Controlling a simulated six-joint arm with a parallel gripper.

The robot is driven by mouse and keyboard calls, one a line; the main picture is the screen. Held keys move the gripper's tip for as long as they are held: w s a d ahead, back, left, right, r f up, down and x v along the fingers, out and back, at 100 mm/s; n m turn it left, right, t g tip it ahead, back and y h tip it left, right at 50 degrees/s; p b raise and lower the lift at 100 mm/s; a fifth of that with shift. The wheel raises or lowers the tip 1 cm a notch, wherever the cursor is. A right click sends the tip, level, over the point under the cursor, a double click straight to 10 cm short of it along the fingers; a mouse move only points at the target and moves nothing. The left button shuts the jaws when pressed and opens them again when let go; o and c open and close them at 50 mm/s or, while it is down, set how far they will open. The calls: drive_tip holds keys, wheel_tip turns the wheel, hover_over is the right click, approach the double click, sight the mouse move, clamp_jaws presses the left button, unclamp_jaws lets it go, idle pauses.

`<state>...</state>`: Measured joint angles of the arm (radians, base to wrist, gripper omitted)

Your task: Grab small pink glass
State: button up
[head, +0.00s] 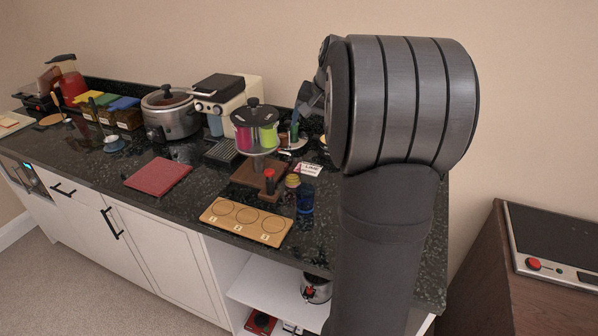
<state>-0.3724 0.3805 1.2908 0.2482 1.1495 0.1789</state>
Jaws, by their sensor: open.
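A small pink glass (243,138) appears on a round raised stand (262,152), left of a lime-green one (268,136). A dark, knobbed lid-like top sits over both, so their rims are hidden. My gripper (306,104) shows only in part at the left edge of my arm, with its grey-blue tip pointing down, right of the stand. It is open, and nothing shows in it. It looks apart from the pink glass, but the depth between them is hard to judge. My large arm link hides the rest of the gripper.
A wooden board with three circles (246,221), a red mat (158,174) and a dark blue glass (305,198) are on the black counter (150,215). Small bottles stand in front of the stand. A coffee machine (226,93) and slow cooker (171,116) stand left.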

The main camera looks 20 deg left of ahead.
drive_tip(key=a+f+n, duration=0.3)
drive_tip(key=f+n, duration=0.2)
drive_tip(key=n, duration=0.2)
approach(293, 169)
drive_tip(key=shift+n+t, duration=0.3)
drive_tip(key=shift+t, duration=0.1)
drive_tip(key=f, duration=0.2)
drive_tip(key=a+f, duration=0.1)
drive_tip(key=f, duration=0.2)
drive_tip(key=a+f, duration=0.1)
drive_tip(key=f, duration=0.1)
drive_tip(key=shift+a+f, duration=0.2)
drive_tip(key=shift+f, duration=0.2)
drive_tip(key=c, duration=1.2)
drive_tip(key=shift+r, duration=0.2)
